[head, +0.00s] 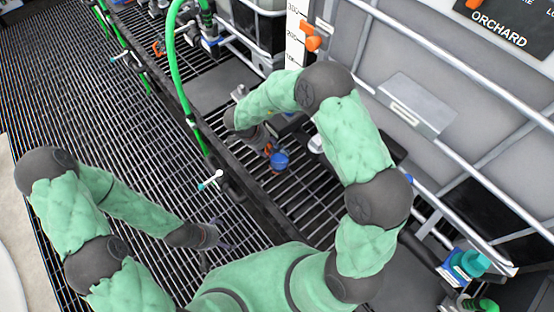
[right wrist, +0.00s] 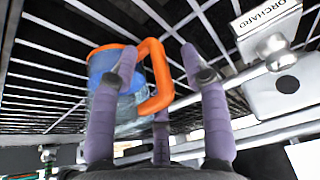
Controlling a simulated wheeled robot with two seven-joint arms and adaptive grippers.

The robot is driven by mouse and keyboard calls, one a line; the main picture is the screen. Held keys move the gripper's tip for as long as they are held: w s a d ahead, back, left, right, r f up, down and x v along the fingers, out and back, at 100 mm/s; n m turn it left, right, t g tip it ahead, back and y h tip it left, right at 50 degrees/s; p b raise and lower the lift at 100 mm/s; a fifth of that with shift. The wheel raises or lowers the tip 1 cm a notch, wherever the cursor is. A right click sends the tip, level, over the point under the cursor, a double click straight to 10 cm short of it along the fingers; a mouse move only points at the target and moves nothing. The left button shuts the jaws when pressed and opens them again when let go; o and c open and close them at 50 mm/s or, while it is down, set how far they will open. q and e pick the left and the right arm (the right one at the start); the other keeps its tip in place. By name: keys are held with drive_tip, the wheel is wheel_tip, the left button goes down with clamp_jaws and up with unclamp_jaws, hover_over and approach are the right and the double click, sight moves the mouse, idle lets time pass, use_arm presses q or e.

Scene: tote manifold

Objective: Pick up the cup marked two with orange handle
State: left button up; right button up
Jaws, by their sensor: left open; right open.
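A cup (head: 280,161) with blue contents or a blue body and an orange handle is over the dark grating in the head view. In the right wrist view the cup (right wrist: 108,80) looks partly clear, and its orange handle (right wrist: 161,75) lies between the spread fingers of my right gripper (right wrist: 158,62). I cannot tell whether any finger touches the handle. My right gripper (head: 266,146) is open right at the cup. No number on the cup is readable. My left gripper (head: 222,243) is open and empty, low over the grating, away from the cup.
A large grey tote (head: 435,65) in a metal tube frame, with an ORCHARD sign (head: 505,28), stands at the right. A green hose (head: 178,85) and a dark rail (head: 215,150) run left of the cup. A teal-capped valve (head: 472,263) is at lower right. Open grating lies at left.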

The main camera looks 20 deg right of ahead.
drive_tip(key=shift+r, duration=0.1)
clamp_jaws()
idle(0.3)
